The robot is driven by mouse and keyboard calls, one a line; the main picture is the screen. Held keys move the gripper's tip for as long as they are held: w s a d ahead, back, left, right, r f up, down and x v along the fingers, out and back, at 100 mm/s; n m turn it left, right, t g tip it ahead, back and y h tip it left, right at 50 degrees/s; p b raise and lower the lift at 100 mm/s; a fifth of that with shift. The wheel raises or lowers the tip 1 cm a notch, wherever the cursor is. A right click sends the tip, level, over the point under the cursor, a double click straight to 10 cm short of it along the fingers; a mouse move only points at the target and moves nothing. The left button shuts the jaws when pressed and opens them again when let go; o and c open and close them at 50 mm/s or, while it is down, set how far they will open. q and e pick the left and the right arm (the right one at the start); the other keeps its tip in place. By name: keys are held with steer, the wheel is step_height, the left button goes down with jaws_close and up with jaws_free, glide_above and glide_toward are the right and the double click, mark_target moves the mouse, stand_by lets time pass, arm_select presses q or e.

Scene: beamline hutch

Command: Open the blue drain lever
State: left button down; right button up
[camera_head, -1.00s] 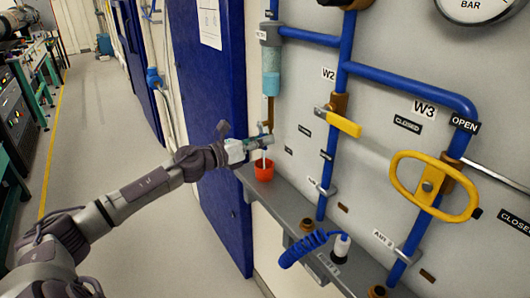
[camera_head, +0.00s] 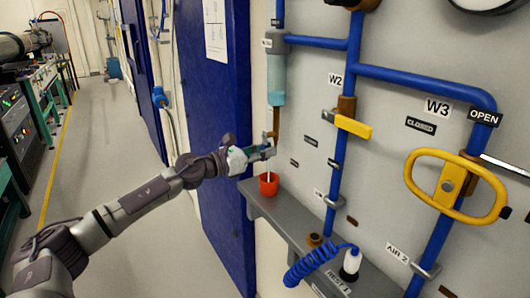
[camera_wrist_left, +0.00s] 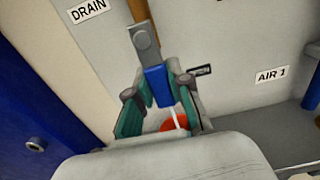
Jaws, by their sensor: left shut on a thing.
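The blue drain lever (camera_wrist_left: 157,85) hangs from a grey pivot piece under a brown pipe, close to the DRAIN label (camera_wrist_left: 87,10) in the left wrist view. My left gripper (camera_head: 268,151) is shut on it, with teal fingers on either side of the blue handle. In the head view the gripper hides most of the lever. A red cup (camera_head: 268,186) stands on the grey ledge just below the gripper. A thin white line runs down from near the gripper into the cup; I cannot tell whether it is liquid or a stick. My right gripper is not seen.
The panel right of my gripper carries blue pipes (camera_head: 410,76), a yellow lever (camera_head: 353,126) and a yellow oval handle (camera_head: 447,208). A coiled blue hose (camera_head: 312,265) lies on the grey ledge (camera_head: 278,217). A blue door (camera_head: 213,140) stands behind my arm. The aisle floor at left is clear.

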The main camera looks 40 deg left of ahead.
arm_select(q)
steer(key=c, duration=1)
jaws_free()
steer(key=shift+a, duration=0.1)
steer(key=shift+c, duration=0.2)
steer(key=v, duration=1.2)
steer(key=shift+f, duration=0.1)
